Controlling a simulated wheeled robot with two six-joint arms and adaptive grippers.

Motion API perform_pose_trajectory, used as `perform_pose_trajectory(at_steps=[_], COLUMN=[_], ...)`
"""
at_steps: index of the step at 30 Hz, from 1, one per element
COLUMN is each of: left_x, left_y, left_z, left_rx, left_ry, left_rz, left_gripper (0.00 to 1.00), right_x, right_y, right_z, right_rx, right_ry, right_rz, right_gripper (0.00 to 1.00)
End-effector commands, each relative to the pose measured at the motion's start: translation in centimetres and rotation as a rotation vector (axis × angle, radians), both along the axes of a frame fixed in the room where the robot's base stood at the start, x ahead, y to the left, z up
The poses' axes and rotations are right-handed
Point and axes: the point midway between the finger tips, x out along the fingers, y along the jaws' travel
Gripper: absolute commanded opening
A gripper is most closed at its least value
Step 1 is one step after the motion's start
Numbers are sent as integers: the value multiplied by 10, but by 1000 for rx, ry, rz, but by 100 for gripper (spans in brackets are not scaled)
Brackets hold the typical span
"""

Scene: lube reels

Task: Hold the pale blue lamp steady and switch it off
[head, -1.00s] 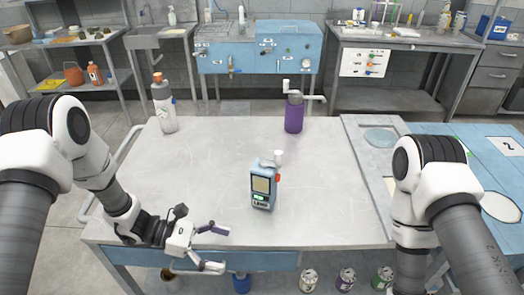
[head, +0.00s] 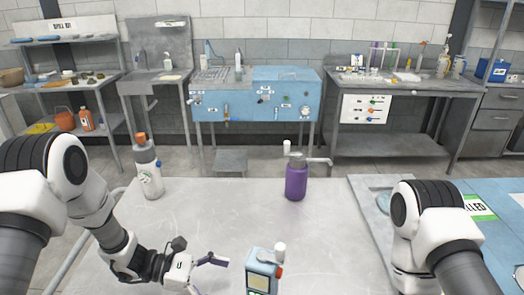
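The pale blue lamp (head: 262,264) stands upright on the grey table (head: 225,222) at the bottom middle of the head view. It has a white knob on top, a red-orange part on its right side and a screen on its front. Its lower part is cut off by the picture edge. My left gripper (head: 209,276) is to the left of the lamp, with its fingers spread, empty and apart from it. One finger runs partly out at the bottom edge. My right arm comes in at the right, but its gripper is out of the picture.
A grey bottle with an orange cap (head: 148,172) stands at the table's back left. A purple bottle (head: 296,182) stands at the back right of the lamp. A blue surface (head: 497,250) adjoins at the right. The table between the bottles and lamp is clear.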

Motion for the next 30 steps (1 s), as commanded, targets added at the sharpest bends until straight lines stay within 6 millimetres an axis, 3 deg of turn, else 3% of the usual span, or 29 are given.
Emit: perform_pose_trajectory(at_steps=[13,25,26,30], left_x=[-1,-1,-1,-1], left_y=[-71,-83,-83,-83], left_z=[-24,-26,-26,-26], left_rx=[1,0,0,0], left_ry=[0,0,0,0], left_rz=[-3,0,0,0], left_gripper=[93,93,89,40], right_x=[0,0,0,0], right_y=[0,0,0,0], right_z=[-21,-22,-22,-22], right_rx=[0,0,0,0], right_ry=[1,1,1,1], right_rz=[0,0,0,0], right_gripper=[42,42,42,42])
